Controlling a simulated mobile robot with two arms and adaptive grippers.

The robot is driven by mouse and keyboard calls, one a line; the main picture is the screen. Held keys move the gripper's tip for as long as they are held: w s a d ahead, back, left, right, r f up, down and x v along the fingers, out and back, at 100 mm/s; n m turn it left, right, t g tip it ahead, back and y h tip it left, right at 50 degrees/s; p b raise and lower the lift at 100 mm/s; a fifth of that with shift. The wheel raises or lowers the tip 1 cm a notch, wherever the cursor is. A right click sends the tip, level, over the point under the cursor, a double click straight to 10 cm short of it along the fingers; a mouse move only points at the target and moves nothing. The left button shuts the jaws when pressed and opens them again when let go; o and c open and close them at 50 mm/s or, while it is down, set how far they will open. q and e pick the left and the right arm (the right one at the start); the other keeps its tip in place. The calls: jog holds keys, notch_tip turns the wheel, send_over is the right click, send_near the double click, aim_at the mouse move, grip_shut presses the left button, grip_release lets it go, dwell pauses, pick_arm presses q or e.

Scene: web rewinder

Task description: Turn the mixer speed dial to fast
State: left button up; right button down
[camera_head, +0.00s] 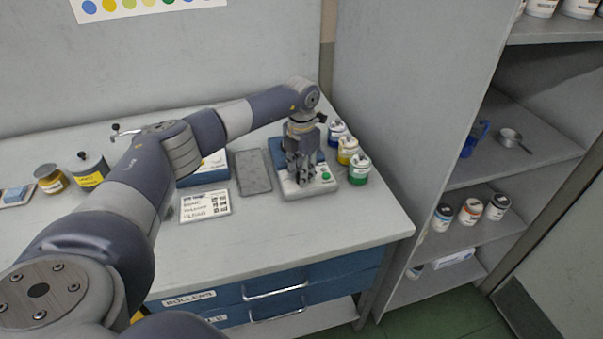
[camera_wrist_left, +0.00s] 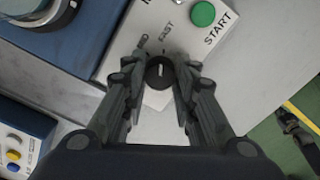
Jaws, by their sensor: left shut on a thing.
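The mixer (camera_head: 318,186) has a white control face and a blue body and stands on the right part of the worktop. In the left wrist view, its black round dial (camera_wrist_left: 160,72) has a short white line running up and down the picture. The printed word FAST lies just above the dial, with a partly hidden label to its left. I cannot tell exactly which mark the line meets. My left gripper (camera_head: 299,172) points down over the mixer. Its fingers stand on both sides of the dial, shut on it. In the head view the fingers hide the dial.
A green START button (camera_wrist_left: 203,13) sits near the dial. Several paint jars, one with a green label (camera_head: 358,172), stand close to the mixer's right. A grey pad (camera_head: 253,172) and a printed card (camera_head: 206,204) lie to its left. The worktop in front is clear.

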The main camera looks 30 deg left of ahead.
pick_arm(q)
jog(key=shift+m, duration=0.5)
jog(key=o, duration=1.1)
notch_tip(320, 180, up, 12)
jog(key=shift+r, duration=0.1)
dwell(0.4)
